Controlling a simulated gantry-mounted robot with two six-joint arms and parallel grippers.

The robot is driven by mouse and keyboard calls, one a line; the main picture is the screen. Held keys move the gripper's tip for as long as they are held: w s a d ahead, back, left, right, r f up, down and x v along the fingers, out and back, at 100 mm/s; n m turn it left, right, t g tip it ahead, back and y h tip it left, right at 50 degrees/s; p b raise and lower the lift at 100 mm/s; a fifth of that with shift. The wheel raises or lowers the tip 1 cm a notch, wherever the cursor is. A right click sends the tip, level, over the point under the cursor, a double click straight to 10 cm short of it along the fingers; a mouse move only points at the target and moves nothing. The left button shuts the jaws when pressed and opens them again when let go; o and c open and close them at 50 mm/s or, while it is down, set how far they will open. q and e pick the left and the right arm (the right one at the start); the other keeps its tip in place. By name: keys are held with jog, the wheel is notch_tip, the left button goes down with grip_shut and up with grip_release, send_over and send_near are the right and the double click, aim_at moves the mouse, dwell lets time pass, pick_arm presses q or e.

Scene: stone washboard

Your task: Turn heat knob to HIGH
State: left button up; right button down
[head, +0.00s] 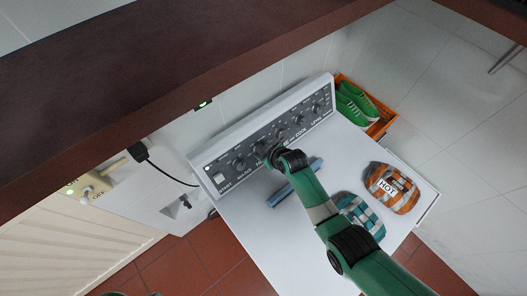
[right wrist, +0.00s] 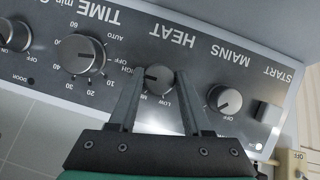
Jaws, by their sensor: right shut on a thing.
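The heat knob (right wrist: 158,82) is a round grey dial under the HEAT label in the right wrist view, where the panel shows upside down. A dark pointer mark on it faces left, roughly towards the HIGH lettering; LOW is at its lower right. My right gripper (right wrist: 161,76) has its two fingers on either side of the knob and is shut on it. In the head view my right gripper (head: 275,156) is at the control panel (head: 222,167) and hides the heat knob.
The mains knob (right wrist: 224,99) and time knob (right wrist: 83,55) flank the heat knob. The white machine top (head: 255,215) carries a blue bar (head: 284,199), an orange HOT mitt (head: 392,188) and a teal checked one (head: 366,214). Green shoes (head: 356,102) sit in an orange box.

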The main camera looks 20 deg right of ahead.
dwell(0.5)
jog(key=shift+c, duration=1.7)
grip_release()
jog(key=shift+r, duration=0.1)
jog(key=p+v, duration=1.1)
jog(key=shift+s+p, duration=0.2)
jog(key=shift+p, duration=0.2)
jog(key=shift+d+r, duration=0.1)
jog(key=shift+r, duration=0.05)
